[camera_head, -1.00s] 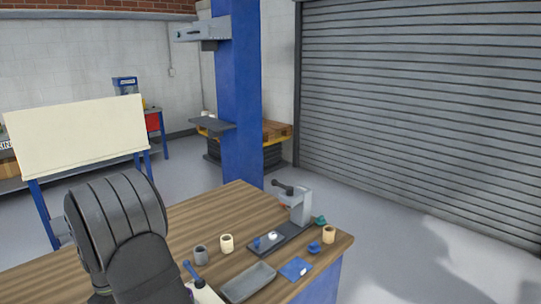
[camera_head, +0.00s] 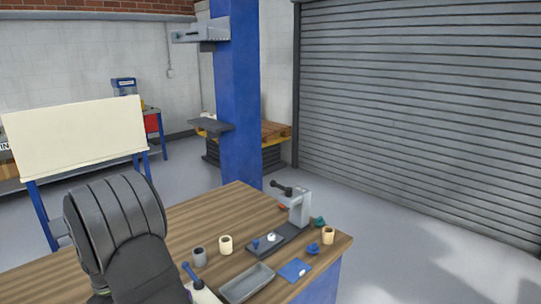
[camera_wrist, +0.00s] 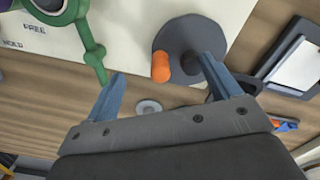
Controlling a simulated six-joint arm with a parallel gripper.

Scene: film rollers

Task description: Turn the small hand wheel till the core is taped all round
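In the wrist view, a round dark grey disc (camera_wrist: 184,36), likely the small hand wheel, sits on a white plate. It bears an upright orange knob (camera_wrist: 160,68). My gripper (camera_wrist: 163,68) is open, with the knob between its blue-grey fingers in the picture. The right fingertip overlaps the disc; I cannot tell whether it touches. I see no firm contact with the knob. A green lever (camera_wrist: 93,48) stands left of the left finger, by the words FREE and HOLD. I cannot pick out the core or its tape. The head view does not show the gripper clearly.
On the wooden table (camera_head: 185,228) stand a grey cylinder (camera_head: 199,257), a cream roll (camera_head: 226,245), another roll (camera_head: 328,236), a grey tray (camera_head: 246,284), a blue pad (camera_head: 295,270) and a grey press-like stand (camera_head: 300,208). The table's back left is clear.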

